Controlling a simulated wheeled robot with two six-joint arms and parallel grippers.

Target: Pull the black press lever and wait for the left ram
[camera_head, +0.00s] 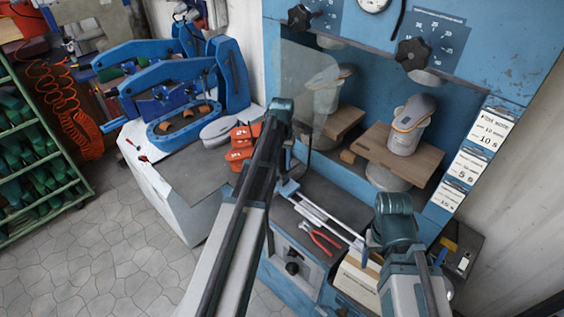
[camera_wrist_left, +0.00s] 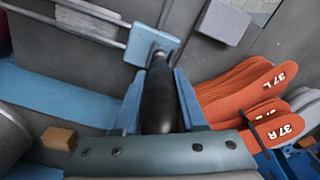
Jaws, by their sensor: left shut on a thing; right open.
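In the left wrist view the black press lever (camera_wrist_left: 158,100) stands between the two blue fingers of my left gripper (camera_wrist_left: 158,112), which is shut on it. A blue plate (camera_wrist_left: 152,45) on twin rods sits at its top end. In the head view my left arm hides the lever and fingertips. The left ram (camera_head: 330,42) shows as a grey rounded end, above a sandal form (camera_head: 334,76) behind a clear guard (camera_head: 303,85). A gap shows between them. My right gripper (camera_head: 374,243) is open and partly hidden by its wrist, near the right end of the rods (camera_head: 325,218).
The right station holds a grey sandal form (camera_head: 413,111) on a wooden board (camera_head: 398,155). Orange soles (camera_head: 240,140) marked 37 lie beside my left arm. Red pliers (camera_head: 322,240) lie on the press front. A blue clamp machine (camera_head: 185,85) stands left, a green rack (camera_head: 35,150) further left.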

